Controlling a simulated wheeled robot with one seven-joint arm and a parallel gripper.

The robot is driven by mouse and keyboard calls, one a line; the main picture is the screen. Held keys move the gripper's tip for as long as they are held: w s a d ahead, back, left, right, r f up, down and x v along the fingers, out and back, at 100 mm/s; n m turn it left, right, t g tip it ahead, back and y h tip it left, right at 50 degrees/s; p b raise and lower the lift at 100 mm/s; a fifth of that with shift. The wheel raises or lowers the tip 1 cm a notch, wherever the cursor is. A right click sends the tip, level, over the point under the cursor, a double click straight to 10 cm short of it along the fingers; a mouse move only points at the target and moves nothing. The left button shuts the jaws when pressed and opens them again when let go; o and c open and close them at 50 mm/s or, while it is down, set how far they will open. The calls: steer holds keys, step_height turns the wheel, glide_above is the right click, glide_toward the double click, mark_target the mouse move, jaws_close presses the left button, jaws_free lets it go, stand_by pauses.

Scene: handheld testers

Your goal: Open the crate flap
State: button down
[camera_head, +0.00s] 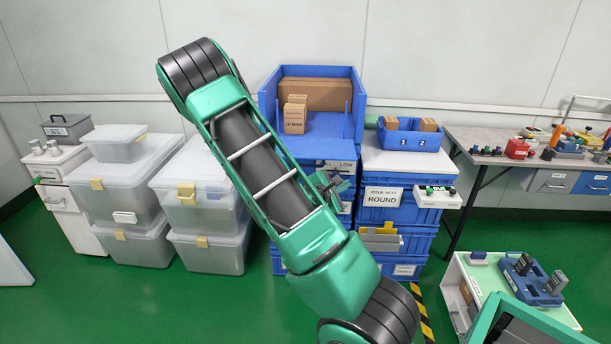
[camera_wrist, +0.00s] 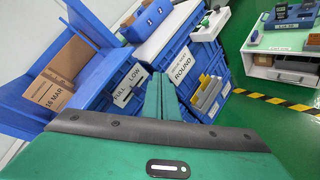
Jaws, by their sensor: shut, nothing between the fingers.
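The blue crate (camera_head: 356,95) stands on top of the middle stack, with cardboard boxes inside. In the head view its front is low and open to view, and a flat blue panel (camera_head: 325,148) lies in front of the boxes. I cannot tell whether this panel is the flap or the crate floor. The crate also shows tilted at the upper left of the wrist view (camera_wrist: 95,20). My gripper (camera_head: 330,184) is in front of the stack, just below the panel. In the wrist view its green fingers (camera_wrist: 160,95) are together and empty, near the FULL/LOW label.
My arm hides part of the stack's left side. Right of it stand blue crates labelled ROUND (camera_head: 383,197), with a divided blue bin (camera_head: 410,140) on top. Clear lidded boxes (camera_head: 120,190) stand left. A low cart (camera_head: 480,290) is at the lower right. Green floor lies between.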

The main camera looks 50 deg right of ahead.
mark_target(307, 166)
steer(key=w+a+f+n+t+y, duration=0.1)
steer(key=w+a+f+n+t, duration=0.25)
steer(key=w+n, duration=0.35)
steer(key=w+a+f+n+t+y, duration=0.1)
steer(key=w+a+f+n+t, duration=0.1)
steer(key=w+n+t, duration=0.5)
steer(key=w+d+r+n+g, duration=0.1)
steer(key=w+d+g, duration=0.1)
steer(key=d, duration=0.5)
steer(key=shift+w+r+n, duration=0.3)
steer(key=shift+w+r, duration=0.1)
steer(key=shift+w, duration=0.5)
steer(key=shift+g, duration=0.25)
steer(key=shift+s+a+r, duration=0.15)
steer(key=shift+r, duration=0.65)
steer(key=shift+s+a+r, duration=0.1)
steer(key=shift+a+r, duration=0.05)
steer(key=shift+r, duration=0.65)
steer(key=shift+f, duration=0.1)
